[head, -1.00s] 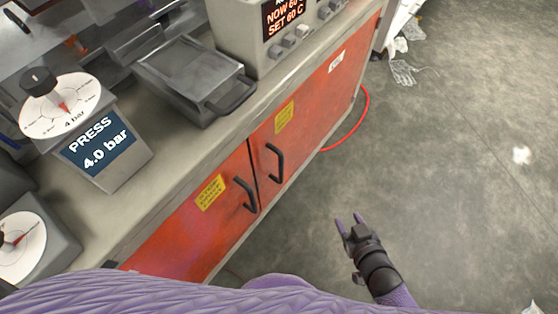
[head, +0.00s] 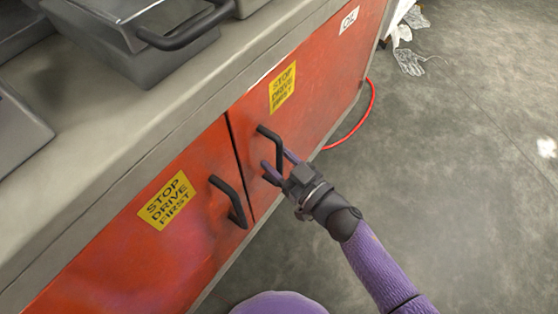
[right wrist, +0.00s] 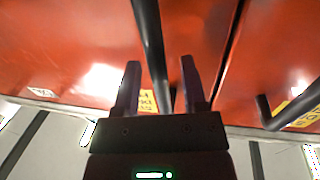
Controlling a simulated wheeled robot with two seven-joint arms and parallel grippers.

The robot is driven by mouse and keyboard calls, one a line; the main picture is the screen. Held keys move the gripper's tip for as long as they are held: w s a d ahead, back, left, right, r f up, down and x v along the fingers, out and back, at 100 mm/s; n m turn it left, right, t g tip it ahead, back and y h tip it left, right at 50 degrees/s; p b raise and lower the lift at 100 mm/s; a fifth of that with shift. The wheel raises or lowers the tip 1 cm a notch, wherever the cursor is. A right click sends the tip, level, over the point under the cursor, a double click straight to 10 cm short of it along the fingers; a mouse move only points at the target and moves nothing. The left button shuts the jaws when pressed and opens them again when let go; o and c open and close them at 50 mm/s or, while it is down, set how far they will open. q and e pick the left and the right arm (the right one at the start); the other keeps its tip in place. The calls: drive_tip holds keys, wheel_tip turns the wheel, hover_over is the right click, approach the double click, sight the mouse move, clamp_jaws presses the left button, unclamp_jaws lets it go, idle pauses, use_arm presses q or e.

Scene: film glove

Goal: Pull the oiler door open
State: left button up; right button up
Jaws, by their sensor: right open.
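Two red cabinet doors stand side by side: the left door (head: 120,265) and the right door (head: 310,85). Each has a black bar handle near the seam between them. Which one is the oiler door I cannot tell for sure. My right gripper (head: 279,165) is open at the right door's handle (head: 268,136). In the right wrist view, this handle (right wrist: 149,38) runs between the spread fingers of the gripper (right wrist: 160,66). Both doors look shut. My left gripper is out of view.
The left door's handle (head: 229,200) is close by on the left. Yellow "STOP DRIVE FIRST" labels mark both doors. A grey countertop (head: 150,115) juts above them. A red hose (head: 357,125) lies on the floor at the right. The floor (head: 460,190) in front is largely clear.

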drive_tip(key=shift+c, duration=0.3)
clamp_jaws()
idle(1.1)
